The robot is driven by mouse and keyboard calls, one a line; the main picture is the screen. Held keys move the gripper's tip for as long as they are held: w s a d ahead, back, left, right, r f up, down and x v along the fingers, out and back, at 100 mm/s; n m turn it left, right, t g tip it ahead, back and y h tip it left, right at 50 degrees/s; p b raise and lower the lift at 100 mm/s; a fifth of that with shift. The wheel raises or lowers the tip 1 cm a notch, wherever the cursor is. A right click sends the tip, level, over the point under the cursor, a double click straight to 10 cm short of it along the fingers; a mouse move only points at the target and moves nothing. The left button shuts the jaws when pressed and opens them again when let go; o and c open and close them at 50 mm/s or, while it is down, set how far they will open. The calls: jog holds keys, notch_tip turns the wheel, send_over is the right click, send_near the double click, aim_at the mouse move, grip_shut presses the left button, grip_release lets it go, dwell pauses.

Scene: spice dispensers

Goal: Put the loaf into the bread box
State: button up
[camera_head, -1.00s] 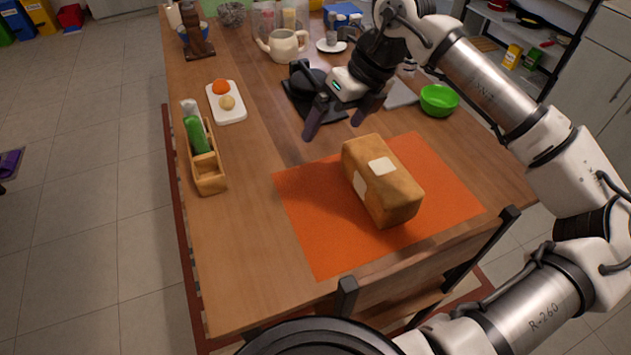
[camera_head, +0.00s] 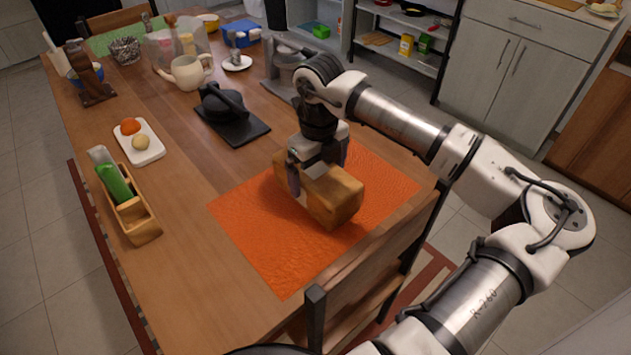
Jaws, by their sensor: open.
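The loaf (camera_head: 339,200) is a brown brick shape with pale patches, lying on the orange mat (camera_head: 262,248) on the wooden table. My gripper (camera_head: 318,173) is down over the loaf from above. Its dark fingers are apart, one at the near left side of the loaf and one toward the far right side. The gripper hides part of the loaf's top, and I cannot tell whether the fingers touch it. I cannot pick out a bread box with certainty in this view.
A wooden holder with a green item (camera_head: 138,224) and a white tray with food (camera_head: 150,154) stand at left. A black press (camera_head: 230,117) and a teapot (camera_head: 187,72) stand farther back. A chair (camera_head: 372,268) stands at the near edge. The table's left front is bare.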

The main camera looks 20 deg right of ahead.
jog(key=f, duration=0.2)
jog(key=f+p, duration=0.1)
jog(key=f, duration=0.2)
jog(key=shift+w+a, duration=0.15)
jog(key=shift+a, duration=0.05)
jog(key=shift+r, duration=0.1)
jog(key=c, duration=1.1)
jog(key=shift+c, duration=0.2)
jog(key=shift+r, duration=0.1)
notch_tip(320, 180, up, 20)
jog(key=b, duration=0.1)
jog(key=shift+b, duration=0.3)
